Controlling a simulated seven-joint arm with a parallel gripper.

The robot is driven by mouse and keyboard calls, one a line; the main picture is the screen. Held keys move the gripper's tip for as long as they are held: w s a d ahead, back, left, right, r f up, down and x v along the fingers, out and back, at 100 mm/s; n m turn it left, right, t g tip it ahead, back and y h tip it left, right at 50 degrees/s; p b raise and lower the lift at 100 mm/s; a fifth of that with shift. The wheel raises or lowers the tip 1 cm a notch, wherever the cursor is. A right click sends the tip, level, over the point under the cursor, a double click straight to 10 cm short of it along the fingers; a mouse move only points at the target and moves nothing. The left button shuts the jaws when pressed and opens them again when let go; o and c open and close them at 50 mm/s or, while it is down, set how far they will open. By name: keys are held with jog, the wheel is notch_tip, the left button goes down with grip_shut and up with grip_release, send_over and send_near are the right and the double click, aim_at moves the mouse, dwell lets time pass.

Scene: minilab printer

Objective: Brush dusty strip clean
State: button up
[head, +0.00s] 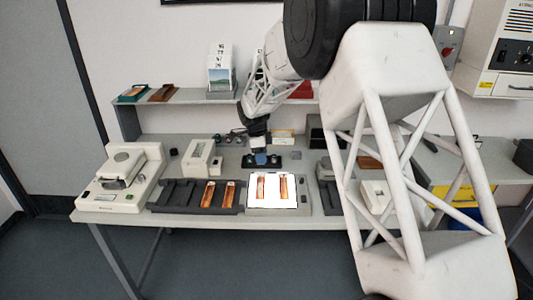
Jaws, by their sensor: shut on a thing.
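My gripper (258,141) hangs over the back middle of the bench, behind the light box. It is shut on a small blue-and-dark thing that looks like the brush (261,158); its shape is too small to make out. The lit white light box (279,204) carries two orange-brown film strips, a left strip (261,187) and a right strip (290,187). Dust on them is too fine to see from here. The brush is apart from both strips.
A dark slotted tray (168,196) with two more strips lies left of the light box. A cream machine (126,176) stands at the left end, a cream box (203,157) behind the tray. A shelf (190,97) runs along the back. My arm hides much of the right side.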

aim_at(263, 177)
jog(key=shift+f, duration=0.1)
dwell(0.3)
jog(key=shift+f, duration=3.65)
jog(key=shift+s+f, duration=0.15)
jog(key=shift+s, duration=0.9)
jog(key=shift+s+f, duration=0.1)
jog(key=shift+s, duration=3.85)
jog(key=shift+w, duration=5.1)
jog(key=shift+s+r, duration=0.1)
jog(key=shift+r, duration=3.9)
